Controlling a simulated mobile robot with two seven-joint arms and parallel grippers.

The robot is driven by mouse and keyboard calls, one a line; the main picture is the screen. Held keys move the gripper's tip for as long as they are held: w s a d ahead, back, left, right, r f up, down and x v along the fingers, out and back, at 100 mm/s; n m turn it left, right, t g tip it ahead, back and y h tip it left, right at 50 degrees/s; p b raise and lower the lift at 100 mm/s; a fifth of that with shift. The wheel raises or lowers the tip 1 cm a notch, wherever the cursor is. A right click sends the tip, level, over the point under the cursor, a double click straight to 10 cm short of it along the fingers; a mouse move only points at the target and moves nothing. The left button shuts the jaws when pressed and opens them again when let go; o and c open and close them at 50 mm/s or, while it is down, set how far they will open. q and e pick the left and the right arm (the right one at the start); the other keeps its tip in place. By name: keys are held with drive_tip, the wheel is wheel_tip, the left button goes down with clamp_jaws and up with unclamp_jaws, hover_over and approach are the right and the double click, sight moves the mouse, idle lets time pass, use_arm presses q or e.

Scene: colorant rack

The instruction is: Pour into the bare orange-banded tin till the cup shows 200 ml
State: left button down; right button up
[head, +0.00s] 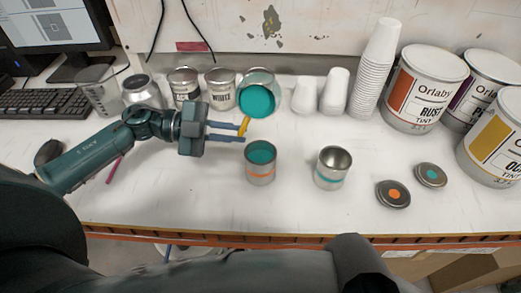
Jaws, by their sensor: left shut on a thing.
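The orange-banded tin (260,172) stands open and upright near the table's front, with teal liquid inside. My left gripper (244,131) reaches in from the left, just behind and above this tin. It is shut on the clear cup (247,82) at its fingertips. The cup holds teal liquid (258,101), and its mouth faces toward me, so it looks tilted. I see no stream between cup and tin. Any ml marks are too small to read. My right gripper is not in view.
An open teal-banded tin (331,168) stands to the right, with an orange-dotted lid (393,194) and a teal-dotted lid (431,175) beyond. White cups (375,70) and large paint cans (425,88) fill the back right. Labelled tins (220,90) and a clear beaker (98,92) stand at the back left.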

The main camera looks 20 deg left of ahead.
use_arm(q)
drive_tip(key=shift+w+a+f+m, duration=0.15)
drive_tip(key=shift+w+f+m, duration=0.1)
drive_tip(key=shift+f+m, duration=0.3)
idle(1.8)
wheel_tip(320, 180, up, 6)
drive_tip(key=w+n+g+h, duration=0.1)
drive_tip(key=w+n+h, duration=0.1)
drive_tip(key=n, duration=0.7)
drive_tip(key=shift+w+a+f, duration=0.15)
drive_tip(key=shift+w+a, duration=0.1)
drive_tip(key=shift+a, duration=0.2)
drive_tip(key=shift+s, duration=0.1)
